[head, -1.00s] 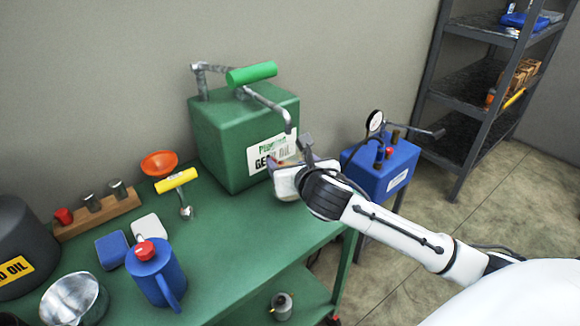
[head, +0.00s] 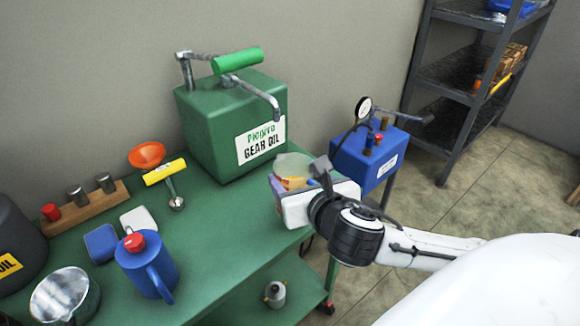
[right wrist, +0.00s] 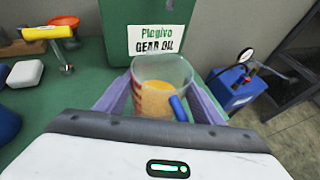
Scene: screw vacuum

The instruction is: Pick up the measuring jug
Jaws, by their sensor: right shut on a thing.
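The measuring jug (right wrist: 160,88) is clear, with red markings, orange-yellow liquid and a blue handle. In the right wrist view it stands upright between the purple fingers of my right gripper (right wrist: 158,104), which is shut on it. In the head view the jug (head: 293,165) shows partly behind my right gripper (head: 287,184), near the right edge of the green table (head: 215,215). The gripper hides the jug's base, so I cannot tell whether it touches the table. My left gripper is not in view.
A green gear oil tank (head: 225,125) with a spout stands behind the jug. A blue pump box (head: 362,160) with a gauge is to the right. A blue oil can (head: 150,270), orange funnel (head: 146,154) and metal pot (head: 64,296) stand at left. The table's front middle is clear.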

